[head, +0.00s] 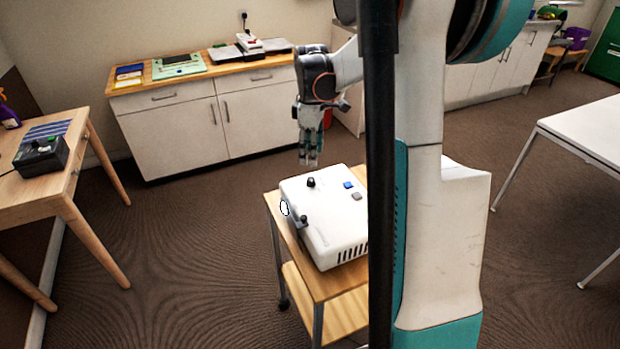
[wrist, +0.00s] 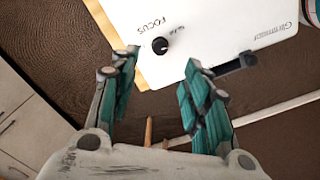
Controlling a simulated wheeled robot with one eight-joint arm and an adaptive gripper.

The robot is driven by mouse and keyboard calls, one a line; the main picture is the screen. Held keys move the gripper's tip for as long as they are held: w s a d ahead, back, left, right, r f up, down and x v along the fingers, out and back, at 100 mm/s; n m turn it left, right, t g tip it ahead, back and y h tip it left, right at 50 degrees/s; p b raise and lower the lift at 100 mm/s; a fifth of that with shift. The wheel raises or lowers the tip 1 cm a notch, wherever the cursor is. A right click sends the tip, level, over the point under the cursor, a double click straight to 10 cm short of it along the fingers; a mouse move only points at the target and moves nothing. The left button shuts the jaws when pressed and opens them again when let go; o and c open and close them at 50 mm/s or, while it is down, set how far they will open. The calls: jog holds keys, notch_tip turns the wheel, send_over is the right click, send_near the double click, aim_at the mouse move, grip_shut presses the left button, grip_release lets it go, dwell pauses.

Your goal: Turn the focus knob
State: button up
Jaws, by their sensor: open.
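The focus knob (wrist: 160,45) is a small black round knob on top of a white box-shaped device, with the word FOCUS printed beside it in the wrist view. In the head view the white device (head: 330,235) sits on a small wooden cart, and a black knob (head: 311,182) stands near its far left corner. My gripper (head: 310,160) points down just beyond that corner, above the device. In the wrist view my gripper (wrist: 160,70) is open and empty, its teal-padded fingers spread apart. The knob shows beyond the gap between the fingertips, apart from both.
The device also has a blue button (head: 348,185), a grey button (head: 356,197) and a dark lever-like part (head: 303,220). The wooden cart (head: 325,285) has a lower shelf. A wooden table (head: 60,180) stands left, a cabinet (head: 190,125) behind, a white table (head: 590,130) right. Carpet between is clear.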

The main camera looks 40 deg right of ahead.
aim_at(311, 179)
notch_tip(311, 179, down, 10)
jog(key=b, duration=0.3)
jog(key=shift+r, duration=0.25)
grip_shut()
